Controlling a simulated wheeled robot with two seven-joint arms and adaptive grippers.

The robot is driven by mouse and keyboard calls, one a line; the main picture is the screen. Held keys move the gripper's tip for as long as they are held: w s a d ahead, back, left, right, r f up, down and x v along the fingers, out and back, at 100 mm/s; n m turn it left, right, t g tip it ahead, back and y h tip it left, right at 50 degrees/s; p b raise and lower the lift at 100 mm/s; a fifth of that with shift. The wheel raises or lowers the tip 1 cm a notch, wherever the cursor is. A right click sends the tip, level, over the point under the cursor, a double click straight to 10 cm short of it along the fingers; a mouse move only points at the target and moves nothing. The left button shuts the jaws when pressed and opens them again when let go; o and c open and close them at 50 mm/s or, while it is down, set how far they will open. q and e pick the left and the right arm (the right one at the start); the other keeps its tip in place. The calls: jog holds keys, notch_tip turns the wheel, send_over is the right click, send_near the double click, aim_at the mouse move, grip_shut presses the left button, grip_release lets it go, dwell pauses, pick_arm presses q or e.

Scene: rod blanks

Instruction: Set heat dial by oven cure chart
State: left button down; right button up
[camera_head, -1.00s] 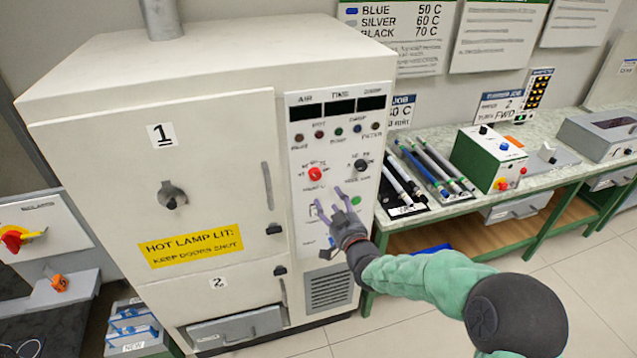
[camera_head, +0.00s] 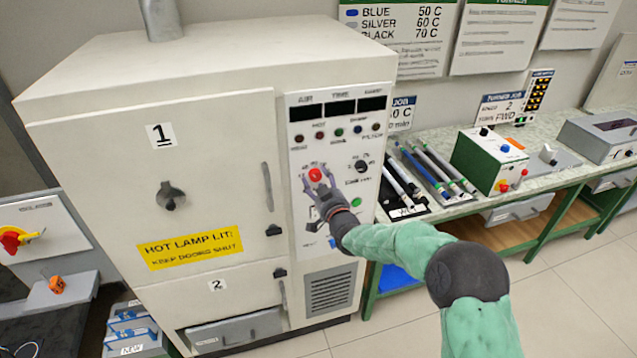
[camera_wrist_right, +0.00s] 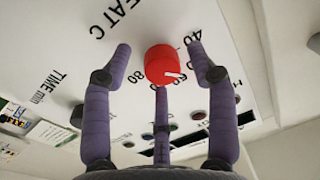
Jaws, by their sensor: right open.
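The red heat dial (camera_head: 315,174) is on the oven's control panel (camera_head: 300,260). In the right wrist view the same red dial (camera_wrist_right: 162,63) has a white pointer line, with printed numbers such as 40 and 80 around it. My right gripper (camera_head: 318,180) is open, its purple fingers spread around the dial with gaps on both sides. The cure chart (camera_head: 405,70) on the wall reads blue 50 C, silver 60 C, black 70 C. My left gripper is not in view.
The white oven (camera_head: 100,130) has doors 1 and 2 and a yellow hot-lamp label (camera_head: 190,248). A black dial (camera_head: 361,166) sits right of the red one. A bench (camera_head: 450,215) at right holds several rods (camera_head: 430,170) and a green box (camera_head: 488,160).

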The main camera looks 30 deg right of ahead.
jog(key=c, duration=1.1)
jog(key=shift+s, duration=0.1)
jog(key=shift+c, duration=0.2)
jog(key=shift+f, duration=0.1)
